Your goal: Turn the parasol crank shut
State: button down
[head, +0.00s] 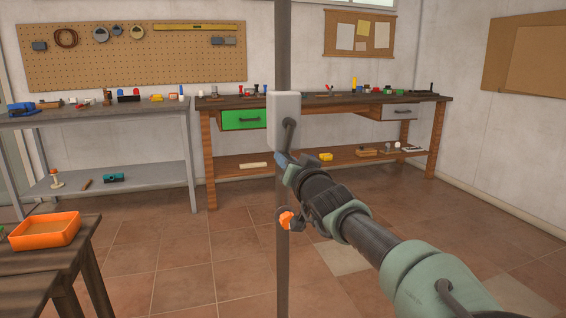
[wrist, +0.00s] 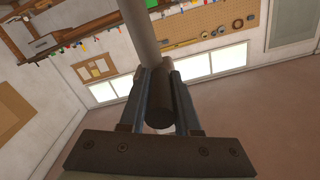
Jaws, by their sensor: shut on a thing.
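The parasol pole (head: 283,50) stands upright in the middle of the head view. A light grey crank housing (head: 284,108) is fixed on it. A dark crank arm (head: 290,131) hangs down from the front of the housing. My gripper (head: 283,160) is at the lower end of the crank arm, just below the housing. In the wrist view, my gripper (wrist: 160,100) has its two fingers closed on either side of a dark cylindrical crank handle (wrist: 160,112). A grey bar (wrist: 138,32) runs up beyond the handle. The handle is mostly hidden in the head view.
An orange knob (head: 287,220) shows by the pole below my gripper. Workbenches (head: 330,103) with tools stand along the back wall. An orange tray (head: 45,231) sits on a table at the left. Tiled floor (head: 200,275) is clear around the pole.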

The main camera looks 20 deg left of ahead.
jog(key=shift+w+d+n, duration=0.25)
jog(key=shift+d+n, duration=0.1)
jog(key=shift+n, duration=0.15)
jog(key=shift+d, duration=0.1)
jog(key=shift+r, duration=0.1)
jog(key=c, duration=0.6)
grip_release()
jog(key=shift+f, duration=0.3)
